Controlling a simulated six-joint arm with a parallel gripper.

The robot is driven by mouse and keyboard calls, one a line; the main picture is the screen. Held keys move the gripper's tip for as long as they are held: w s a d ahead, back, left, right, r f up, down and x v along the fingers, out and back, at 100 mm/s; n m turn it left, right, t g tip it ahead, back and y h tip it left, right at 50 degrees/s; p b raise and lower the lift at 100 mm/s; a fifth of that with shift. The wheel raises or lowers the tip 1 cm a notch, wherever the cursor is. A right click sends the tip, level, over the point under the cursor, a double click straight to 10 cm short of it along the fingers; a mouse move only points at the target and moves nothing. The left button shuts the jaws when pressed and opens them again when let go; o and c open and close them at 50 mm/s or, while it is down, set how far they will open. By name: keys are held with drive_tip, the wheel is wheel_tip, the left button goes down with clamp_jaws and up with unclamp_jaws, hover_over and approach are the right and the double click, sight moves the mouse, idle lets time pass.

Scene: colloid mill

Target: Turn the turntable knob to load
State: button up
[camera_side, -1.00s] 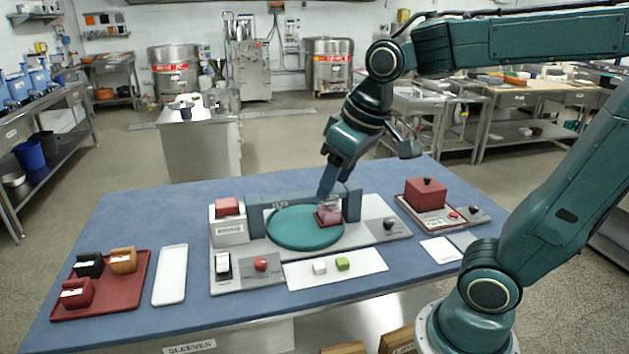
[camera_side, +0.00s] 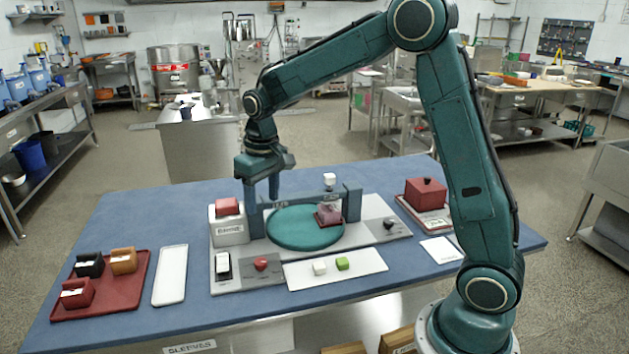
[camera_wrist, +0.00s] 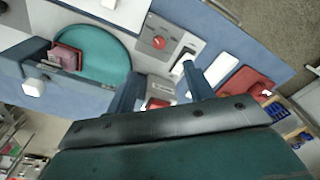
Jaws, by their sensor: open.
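The round green turntable (camera_side: 298,228) sits under a blue-grey bridge (camera_side: 297,199) on a grey panel and also shows in the wrist view (camera_wrist: 98,50). A pinkish block (camera_side: 329,214) sits at its right edge. A red knob (camera_side: 261,264) is on the front-left panel and shows in the wrist view (camera_wrist: 159,42). A dark knob (camera_side: 390,224) is on the right panel. I cannot read which knob is the turntable's. My gripper (camera_side: 262,198) is open, pointing down near the bridge's left end, above and behind both knobs, apart from them.
A labelled box with a red block (camera_side: 227,206) stands left of the bridge, close to my gripper. A white block (camera_side: 329,179) shows at the bridge's top right. A white strip (camera_side: 335,268) holds small blocks. A red tray (camera_side: 122,294) lies left; a red box (camera_side: 426,195) stands right.

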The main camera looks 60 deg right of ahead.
hover_over(261, 261)
wheel_tip(261, 261, down, 6)
drive_tip(key=shift+r+g, duration=0.15)
drive_tip(key=shift+g, duration=0.25)
wheel_tip(261, 261, down, 14)
drive_tip(key=shift+r, duration=0.15)
idle(0.4)
drive_tip(key=c, duration=1)
